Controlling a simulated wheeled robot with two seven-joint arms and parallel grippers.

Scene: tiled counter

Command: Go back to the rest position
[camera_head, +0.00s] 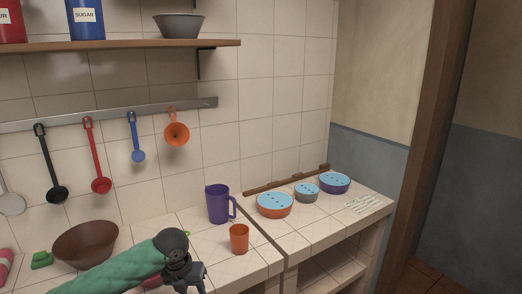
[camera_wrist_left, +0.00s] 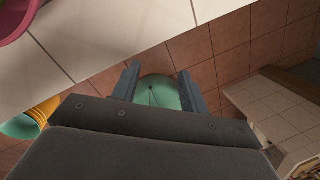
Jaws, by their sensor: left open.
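My left gripper (camera_head: 188,278) is at the bottom of the head view, at the end of my green arm, in front of the counter's near part. In the left wrist view its two fingers (camera_wrist_left: 158,88) are spread apart. Nothing is held between them; a teal rounded shape and brown floor tiles show well below the gap. My right gripper is in neither view.
The tiled counter (camera_head: 310,228) holds a brown bowl (camera_head: 86,244), a purple jug (camera_head: 218,204), an orange cup (camera_head: 239,238) and several blue-topped round containers (camera_head: 274,204). Utensils hang on a wall rail (camera_head: 105,115) beneath a shelf (camera_head: 120,45). The counter edge (camera_wrist_left: 105,70) lies close to the gripper.

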